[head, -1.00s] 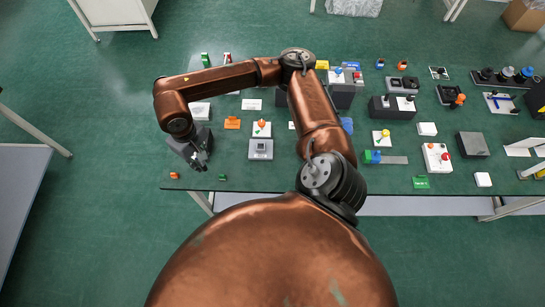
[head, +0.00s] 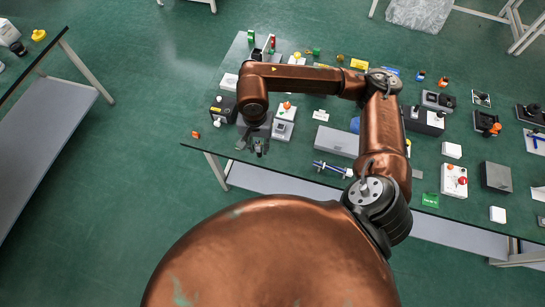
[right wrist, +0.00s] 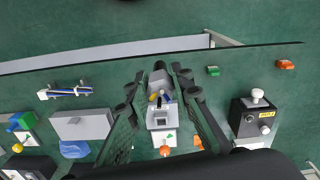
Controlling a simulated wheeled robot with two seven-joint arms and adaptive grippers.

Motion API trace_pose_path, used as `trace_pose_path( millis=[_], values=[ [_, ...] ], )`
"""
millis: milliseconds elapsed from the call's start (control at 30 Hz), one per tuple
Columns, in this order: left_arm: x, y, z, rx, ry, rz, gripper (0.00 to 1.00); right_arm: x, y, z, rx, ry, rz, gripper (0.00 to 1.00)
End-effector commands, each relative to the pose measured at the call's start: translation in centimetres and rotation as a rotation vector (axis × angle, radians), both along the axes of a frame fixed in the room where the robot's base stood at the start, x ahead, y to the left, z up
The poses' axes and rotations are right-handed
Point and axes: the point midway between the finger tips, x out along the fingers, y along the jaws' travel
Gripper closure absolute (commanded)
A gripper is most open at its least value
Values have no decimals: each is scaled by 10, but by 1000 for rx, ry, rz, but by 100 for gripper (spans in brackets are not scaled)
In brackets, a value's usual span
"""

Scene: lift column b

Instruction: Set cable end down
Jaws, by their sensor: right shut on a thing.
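My right gripper (head: 256,146) is over the front left part of the green table, close to its front edge. It also shows in the right wrist view (right wrist: 160,74), its two fingers around a dark grey rounded piece (right wrist: 159,78), which looks like the cable end. Small yellow and blue bits show just behind that piece. No trailing cable can be made out. A light grey block with a dark square (head: 283,130) lies just beyond the gripper; it also shows in the wrist view (right wrist: 161,117). My left gripper is not in view.
A flat grey box (head: 338,140) and a blue-white striped piece (head: 330,168) are right of the gripper. A small green piece (head: 240,144) and an orange piece (head: 195,134) lie near the front edge. A dark box (head: 222,108) with a knob stands to the left.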

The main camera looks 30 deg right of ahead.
Motion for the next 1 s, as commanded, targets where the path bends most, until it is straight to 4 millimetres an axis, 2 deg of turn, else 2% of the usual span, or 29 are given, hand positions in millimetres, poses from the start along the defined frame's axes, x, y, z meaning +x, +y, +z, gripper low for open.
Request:
trace_pose_path(
  millis=[33, 100, 200, 333, 533, 633, 767, 1000],
  values=[
    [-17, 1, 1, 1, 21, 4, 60, -3, 2, -1, -1, 1, -109, 100],
    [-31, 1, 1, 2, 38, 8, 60, -7, 4, -4, -3, 2, -275, 100],
    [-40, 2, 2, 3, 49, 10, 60, -11, 7, -6, -5, -2, -512, 100],
    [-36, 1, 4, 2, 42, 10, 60, -18, 11, -10, -9, -3, -819, 100],
    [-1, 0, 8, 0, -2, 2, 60, -27, 17, -15, -11, -8, -1295, 100],
    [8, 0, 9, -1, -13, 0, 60, -32, 20, -17, -13, -11, -1535, 100],
    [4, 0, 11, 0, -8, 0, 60, -38, 24, -20, -12, -13, -1846, 100],
    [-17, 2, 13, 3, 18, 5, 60, -48, 30, -24, -11, -15, -2398, 100]
  ],
)
